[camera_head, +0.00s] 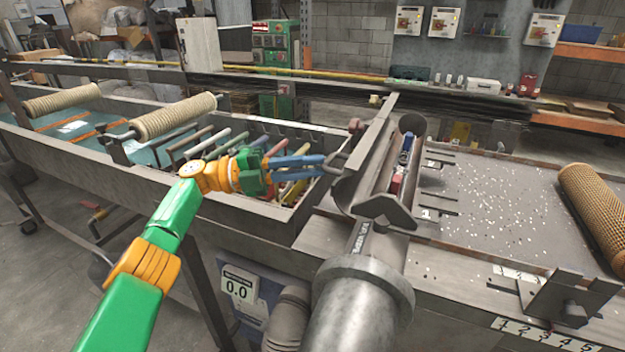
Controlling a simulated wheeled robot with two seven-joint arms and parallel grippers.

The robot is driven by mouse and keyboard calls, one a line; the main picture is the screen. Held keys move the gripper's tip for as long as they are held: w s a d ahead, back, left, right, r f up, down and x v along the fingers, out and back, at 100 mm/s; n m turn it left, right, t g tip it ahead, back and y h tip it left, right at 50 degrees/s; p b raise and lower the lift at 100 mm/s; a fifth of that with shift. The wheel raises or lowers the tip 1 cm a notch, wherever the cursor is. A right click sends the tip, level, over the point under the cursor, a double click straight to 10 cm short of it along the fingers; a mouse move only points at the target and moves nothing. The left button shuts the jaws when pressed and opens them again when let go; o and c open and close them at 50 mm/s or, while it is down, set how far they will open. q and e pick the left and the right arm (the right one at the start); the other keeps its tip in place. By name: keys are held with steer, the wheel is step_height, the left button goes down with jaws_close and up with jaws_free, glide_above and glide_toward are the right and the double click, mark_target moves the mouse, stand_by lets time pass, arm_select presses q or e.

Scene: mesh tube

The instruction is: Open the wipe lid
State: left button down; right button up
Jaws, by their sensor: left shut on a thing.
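The wipe lid (368,150) is a long grey metal cover with a small handle (336,162) on its left side. It stands tilted beside a grey trough, and red and blue things (399,170) show inside the trough. My left gripper (325,164), with blue fingers on a green and orange arm, reaches in from the left and is shut on the handle. The exact contact at the fingertips is small and partly hidden. My right gripper is not in view.
A bin of coloured rods (230,140) lies under my left forearm. A large grey pipe (360,300) stands in front of the trough. To the right are a speckled metal table (490,210) and a brown mesh roll (598,210). Rope rollers (172,117) stand at left.

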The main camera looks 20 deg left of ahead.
arm_select(q)
steer(key=shift+a+f+n+t+h+b, duration=0.3)
steer(key=shift+f+h+b, duration=0.25)
steer(key=shift+b, duration=0.45)
steer(key=shift+a+f+n+t+h+b, duration=0.3)
steer(key=shift+f+h+b, duration=0.2)
steer(key=shift+b, duration=0.45)
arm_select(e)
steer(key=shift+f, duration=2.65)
arm_select(q)
steer(key=c, duration=0.9)
jaws_free()
steer(key=shift+d, duration=0.1)
